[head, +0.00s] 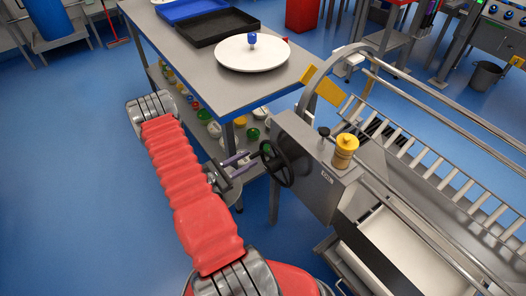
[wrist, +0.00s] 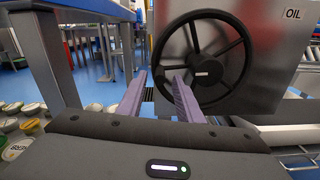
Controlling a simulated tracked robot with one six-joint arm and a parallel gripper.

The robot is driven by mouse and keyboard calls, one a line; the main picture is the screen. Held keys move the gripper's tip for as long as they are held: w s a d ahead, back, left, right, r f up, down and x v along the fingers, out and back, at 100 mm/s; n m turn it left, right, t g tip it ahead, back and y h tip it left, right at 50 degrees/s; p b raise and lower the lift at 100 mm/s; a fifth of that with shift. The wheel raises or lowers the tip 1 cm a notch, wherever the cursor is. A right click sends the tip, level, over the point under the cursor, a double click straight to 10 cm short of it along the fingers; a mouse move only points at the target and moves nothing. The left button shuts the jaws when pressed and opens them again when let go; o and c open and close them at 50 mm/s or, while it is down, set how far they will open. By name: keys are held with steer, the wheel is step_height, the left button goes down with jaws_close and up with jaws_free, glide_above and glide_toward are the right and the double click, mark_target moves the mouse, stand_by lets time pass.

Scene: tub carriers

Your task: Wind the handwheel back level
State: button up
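The black handwheel (head: 276,163) is mounted on the side of a grey metal housing (head: 305,180). In the wrist view the handwheel (wrist: 241,47) shows a round rim, several spokes and a pale label on its hub. My gripper (head: 238,161) is just left of the wheel in the head view. In the wrist view my gripper's two purple fingers (wrist: 160,80) are spread apart, pointing at the wheel's lower left side. Whether a fingertip touches the rim I cannot tell.
A steel table (head: 190,45) with a white round plate (head: 235,56) and trays stands behind my arm. Jars fill its lower shelf. A yellow-capped oil cup (head: 345,150) and a black knob (head: 323,133) top the housing. A roller conveyor (head: 430,165) runs right.

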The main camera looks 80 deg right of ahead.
mark_target(263, 153)
steer(key=x, duration=0.8)
steer(key=shift+s+d, duration=0.1)
steer(key=shift+c, duration=0.4)
steer(key=c, duration=0.7)
steer(key=shift+s+f, duration=0.1)
jaws_close()
